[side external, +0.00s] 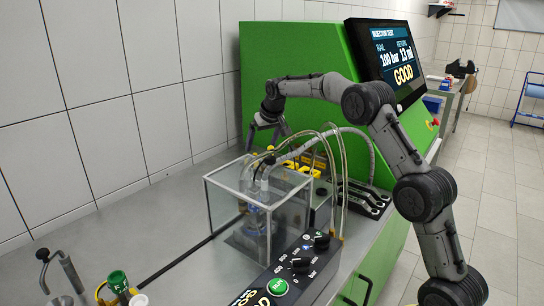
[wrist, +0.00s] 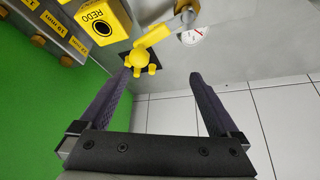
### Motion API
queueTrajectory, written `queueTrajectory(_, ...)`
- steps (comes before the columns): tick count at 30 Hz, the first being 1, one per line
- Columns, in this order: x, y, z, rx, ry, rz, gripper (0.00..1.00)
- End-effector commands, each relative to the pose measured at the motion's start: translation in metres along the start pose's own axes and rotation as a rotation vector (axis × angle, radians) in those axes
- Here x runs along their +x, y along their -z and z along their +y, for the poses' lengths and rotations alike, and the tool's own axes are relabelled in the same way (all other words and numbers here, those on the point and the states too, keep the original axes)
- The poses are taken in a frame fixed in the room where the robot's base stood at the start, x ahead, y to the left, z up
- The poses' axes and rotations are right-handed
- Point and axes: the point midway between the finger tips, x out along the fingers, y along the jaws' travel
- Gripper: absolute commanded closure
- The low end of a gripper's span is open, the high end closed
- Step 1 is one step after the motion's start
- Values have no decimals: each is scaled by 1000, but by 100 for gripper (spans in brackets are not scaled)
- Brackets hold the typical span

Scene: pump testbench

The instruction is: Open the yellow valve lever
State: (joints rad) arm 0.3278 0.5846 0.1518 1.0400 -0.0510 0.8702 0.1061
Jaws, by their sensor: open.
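The yellow valve lever (wrist: 152,37) shows at the top of the wrist view. Its straight arm slants up to the right from a rounded yellow hub (wrist: 140,60) on a dark square base. My gripper (wrist: 161,74) is open and empty, with its two dark fingers spread wide. The hub lies just beyond the left fingertip, and the lever arm extends ahead of the gap between the fingers. I cannot tell whether the finger touches it. In the side view my gripper (side external: 267,137) points down in front of the green cabinet; the lever is not clearly distinguishable there.
A grey labelled block (wrist: 52,28) is at upper left. In the side view, a clear tank (side external: 258,210) with hoses stands in front of my gripper, beside the green cabinet (side external: 290,55).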

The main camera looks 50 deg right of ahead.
Motion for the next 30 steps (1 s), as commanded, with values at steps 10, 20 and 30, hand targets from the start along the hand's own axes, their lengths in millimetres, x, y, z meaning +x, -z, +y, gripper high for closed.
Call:
queueTrajectory(10,-23,13,0,0,0,3,3)
queueTrajectory(20,-40,22,0,0,0,3,3)
queueTrajectory(30,-41,22,-2,-4,1,3,3)
